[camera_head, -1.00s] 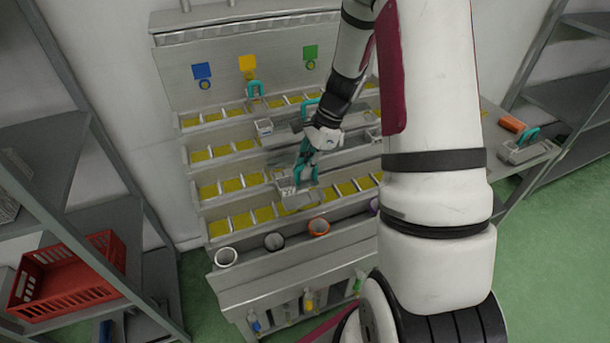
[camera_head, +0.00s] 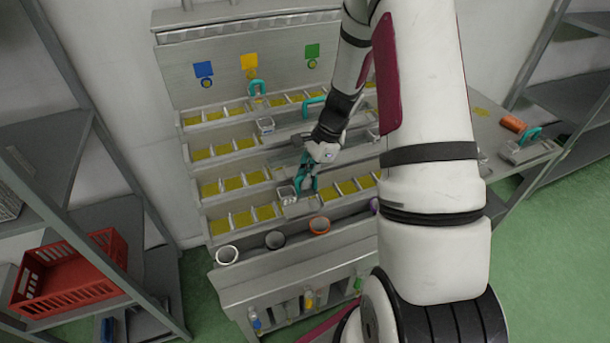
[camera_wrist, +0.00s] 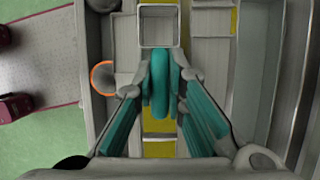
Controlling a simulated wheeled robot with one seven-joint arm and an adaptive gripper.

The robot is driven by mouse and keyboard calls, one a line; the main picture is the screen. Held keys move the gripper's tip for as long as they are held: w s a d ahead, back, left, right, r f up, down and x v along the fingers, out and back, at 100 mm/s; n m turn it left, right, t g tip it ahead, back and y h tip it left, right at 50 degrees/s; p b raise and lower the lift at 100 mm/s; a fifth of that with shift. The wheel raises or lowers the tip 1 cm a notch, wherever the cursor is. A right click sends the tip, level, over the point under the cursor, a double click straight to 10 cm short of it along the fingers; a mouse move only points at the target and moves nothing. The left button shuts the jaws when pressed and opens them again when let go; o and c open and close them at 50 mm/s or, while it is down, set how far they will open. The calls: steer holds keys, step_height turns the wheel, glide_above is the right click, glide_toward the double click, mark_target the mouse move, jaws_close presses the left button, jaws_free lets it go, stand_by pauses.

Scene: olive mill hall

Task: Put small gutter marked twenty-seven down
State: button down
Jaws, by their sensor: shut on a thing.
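The small gutter (camera_head: 287,194) is a grey open-topped piece with a teal handle. My gripper (camera_head: 305,186) is shut on that handle and holds the gutter over the lower rows of the stepped metal rack (camera_head: 212,226). In the wrist view the teal handle (camera_wrist: 161,92) stands between my fingers, and the gutter's box-like end (camera_wrist: 158,27) shows beyond them. I cannot read any number on it. Its underside is hidden, so I cannot tell whether it touches the rack.
Other teal-handled pieces sit on the rack's upper rows (camera_head: 257,89) and the right side table (camera_head: 522,148), near an orange object (camera_head: 513,124). White (camera_head: 228,255), dark (camera_head: 275,240) and orange (camera_head: 320,225) round cups line the front. A red crate (camera_head: 70,275) stands left.

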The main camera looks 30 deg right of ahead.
steer(key=shift+f, duration=0.15)
steer(key=c, duration=1.9)
jaws_free()
